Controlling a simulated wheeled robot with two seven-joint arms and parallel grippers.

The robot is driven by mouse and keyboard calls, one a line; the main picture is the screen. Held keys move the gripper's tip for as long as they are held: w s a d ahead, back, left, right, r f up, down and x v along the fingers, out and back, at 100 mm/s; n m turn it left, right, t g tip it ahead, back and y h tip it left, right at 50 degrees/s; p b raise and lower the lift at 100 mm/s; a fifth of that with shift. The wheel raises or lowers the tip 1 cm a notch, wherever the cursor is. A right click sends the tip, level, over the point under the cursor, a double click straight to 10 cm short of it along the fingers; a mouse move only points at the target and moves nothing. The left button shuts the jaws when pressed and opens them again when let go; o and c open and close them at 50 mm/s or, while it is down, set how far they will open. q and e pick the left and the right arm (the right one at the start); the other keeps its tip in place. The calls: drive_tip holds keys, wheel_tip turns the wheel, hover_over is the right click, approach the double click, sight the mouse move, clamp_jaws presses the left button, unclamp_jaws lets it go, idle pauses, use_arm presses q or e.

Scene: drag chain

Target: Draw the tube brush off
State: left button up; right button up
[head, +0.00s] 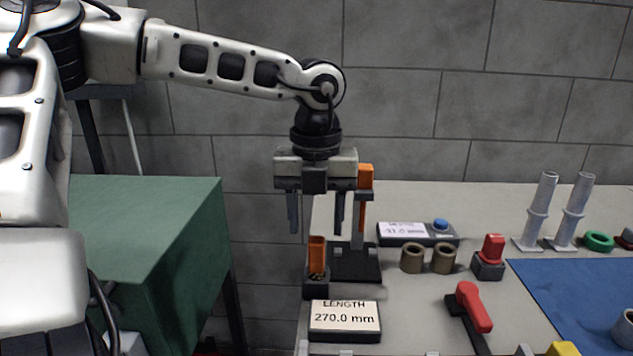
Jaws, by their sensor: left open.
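My left gripper (316,226) points straight down above the near-left edge of the grey workbench. Its two dark fingers are apart, with nothing between them. An orange upright piece (317,255) stands in a small dark holder (316,290), below the gripper. A taller orange piece (365,177) stands just right of the gripper, above a black stand (355,264); the gripper covers part of it. I cannot tell for certain which thing is the tube brush; no bristles show clearly. My right gripper is out of view.
A "LENGTH 270.0 mm" display (344,318) lies in front. Behind are another display with a blue button (440,224) and two brown rings (412,258). A red-handled lever (473,306), grey tube stands (543,210) and a blue mat (580,290) lie right. A green-covered table (140,230) stands left.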

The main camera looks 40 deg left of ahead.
sight(317, 239)
use_arm(q)
drive_tip(key=shift+f, duration=2.65)
drive_tip(key=c, duration=1.1)
